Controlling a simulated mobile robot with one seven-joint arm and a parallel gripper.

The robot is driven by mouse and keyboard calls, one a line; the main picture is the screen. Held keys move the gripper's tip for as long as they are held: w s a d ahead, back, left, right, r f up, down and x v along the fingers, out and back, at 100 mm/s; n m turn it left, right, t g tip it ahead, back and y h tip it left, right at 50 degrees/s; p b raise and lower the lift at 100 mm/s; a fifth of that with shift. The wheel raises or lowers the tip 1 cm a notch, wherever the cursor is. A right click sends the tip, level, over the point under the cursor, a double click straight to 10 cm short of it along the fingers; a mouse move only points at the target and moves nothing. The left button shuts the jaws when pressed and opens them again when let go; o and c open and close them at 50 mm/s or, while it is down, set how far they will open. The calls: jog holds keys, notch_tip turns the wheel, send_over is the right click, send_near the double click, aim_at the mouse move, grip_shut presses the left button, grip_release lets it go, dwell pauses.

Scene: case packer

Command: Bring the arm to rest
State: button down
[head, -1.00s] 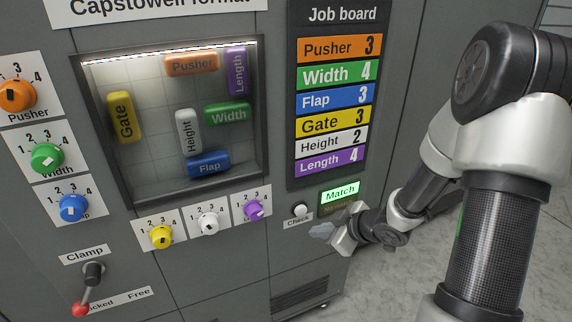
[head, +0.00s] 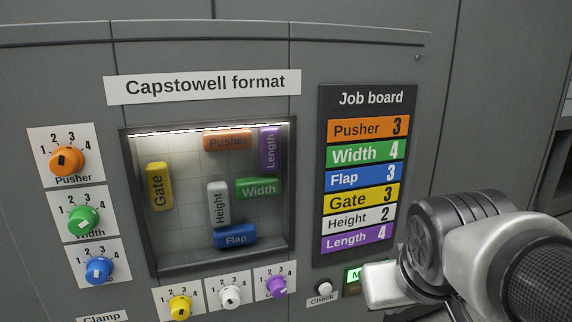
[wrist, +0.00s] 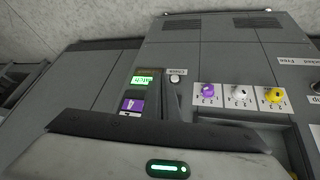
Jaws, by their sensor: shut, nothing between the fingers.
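My arm (head: 470,260) enters the head view at the lower right, bent, with its pale and black links in front of the cabinet's lower right part. My gripper (wrist: 160,150) shows as a pale body with a green light along the bottom of the wrist view. It is shut and empty, though its fingertips cannot be made out. It is apart from the check button (wrist: 174,77) and the dials. The green match sign (wrist: 142,80) is lit; in the head view (head: 352,275) my arm partly covers it.
The grey cabinet carries the job board (head: 363,176), the lit window with coloured blocks (head: 209,200), and dials such as the orange one (head: 66,161). The clamp label (head: 101,318) is cut off at the bottom. Bare floor (wrist: 100,20) shows in the wrist view.

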jog(key=s+a+y, duration=0.1)
jog(key=s+a, duration=0.2)
jog(key=s, duration=0.2)
notch_tip(320, 180, up, 21)
jog(key=p, duration=2.1)
jog(key=shift+w+m+g, duration=0.3)
jog(key=shift+w, duration=0.15)
